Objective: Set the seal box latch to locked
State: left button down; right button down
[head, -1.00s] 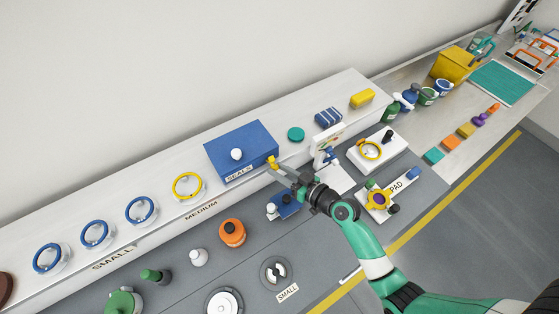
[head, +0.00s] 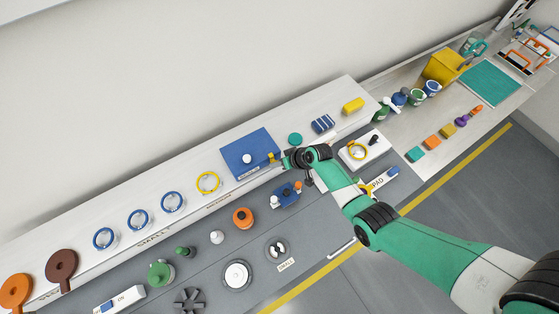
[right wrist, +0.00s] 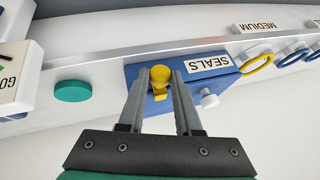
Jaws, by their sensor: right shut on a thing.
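The blue seal box (head: 240,147), labelled SEALS and with a white knob (head: 247,159) on its lid, sits on the raised pale shelf. Its small yellow latch (head: 271,158) is at the right front of the box. In the right wrist view the yellow latch (right wrist: 160,74) lies between the two grey fingers of my right gripper (right wrist: 161,88), near their tips. My right gripper (head: 278,158) is shut on the latch. The arm partly hides the area right of the box. My left gripper is in neither view.
On the shelf, a teal disc (head: 295,139) and a striped blue block (head: 322,124) lie right of the box. A yellow ring (head: 208,182) and several blue rings lie left of it. An orange jar (head: 243,217) stands on the lower grey surface in front.

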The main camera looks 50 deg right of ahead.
dwell(0.6)
jog(key=c, duration=0.6)
grip_release()
jog(key=shift+w, duration=0.1)
jog(key=shift+r+p, duration=0.15)
jog(key=shift+p, duration=0.15)
